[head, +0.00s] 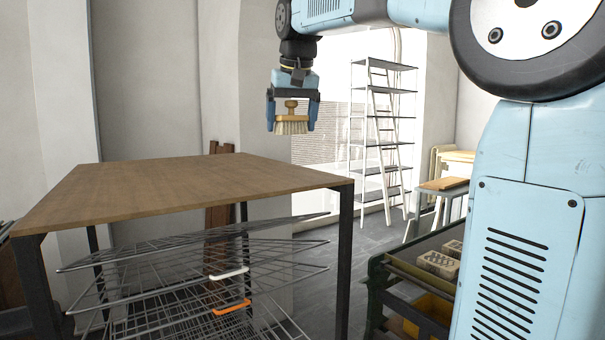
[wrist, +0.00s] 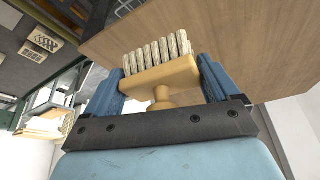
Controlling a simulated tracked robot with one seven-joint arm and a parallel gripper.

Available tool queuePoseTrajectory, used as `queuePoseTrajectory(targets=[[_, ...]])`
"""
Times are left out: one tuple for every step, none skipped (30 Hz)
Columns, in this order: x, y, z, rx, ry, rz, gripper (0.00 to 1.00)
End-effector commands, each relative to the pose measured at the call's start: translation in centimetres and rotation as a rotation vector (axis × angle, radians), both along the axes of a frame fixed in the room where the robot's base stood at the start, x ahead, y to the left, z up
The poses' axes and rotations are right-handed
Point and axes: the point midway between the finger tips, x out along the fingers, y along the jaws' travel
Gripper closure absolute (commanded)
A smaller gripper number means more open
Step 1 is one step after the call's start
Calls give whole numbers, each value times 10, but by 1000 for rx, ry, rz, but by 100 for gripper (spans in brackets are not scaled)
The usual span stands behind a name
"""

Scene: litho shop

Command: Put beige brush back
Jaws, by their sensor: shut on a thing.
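The beige brush (head: 291,119) has a wooden block, a knob on top and pale bristles pointing down. My gripper (head: 291,122) is shut on it and holds it in the air, beyond the far right corner of the wooden table in the head view. In the wrist view the brush (wrist: 160,78) sits between the two blue fingers of my gripper (wrist: 161,88), its knob toward the palm and its bristles pointing away. The bristles show in front of the table top (wrist: 230,35) in that view.
The wooden table (head: 185,190) has a bare top. Wire racks (head: 190,280) with a white and an orange handle are beneath it. A dark cart (head: 400,300) with bricklike blocks (head: 438,264) stands at the right. Shelves (head: 384,120) and a white ladder (head: 378,150) stand behind.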

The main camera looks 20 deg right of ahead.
Motion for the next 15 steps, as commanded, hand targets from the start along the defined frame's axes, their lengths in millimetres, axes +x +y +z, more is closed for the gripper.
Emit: queuePoseTrajectory(targets=[[8, -5, -5, 0, 3, -4, 44], [13, -8, -7, 0, 4, -5, 44], [21, -12, -11, 0, 3, -9, 44], [26, -16, -13, 0, 3, -11, 44], [32, -19, -16, 1, 3, -12, 44], [39, -23, -20, 0, 3, -12, 44], [44, -26, -22, 0, 2, -13, 44], [50, -29, -25, 0, 3, -15, 44], [57, -34, -29, -1, 3, -16, 44], [62, -36, -31, -1, 3, -16, 44], [68, -39, -34, -1, 3, -17, 44], [75, -43, -38, -1, 3, -17, 44], [79, -45, -41, -1, 2, -17, 44], [82, -46, -47, 0, 4, -16, 44], [87, -48, -54, 0, 4, -16, 44]])
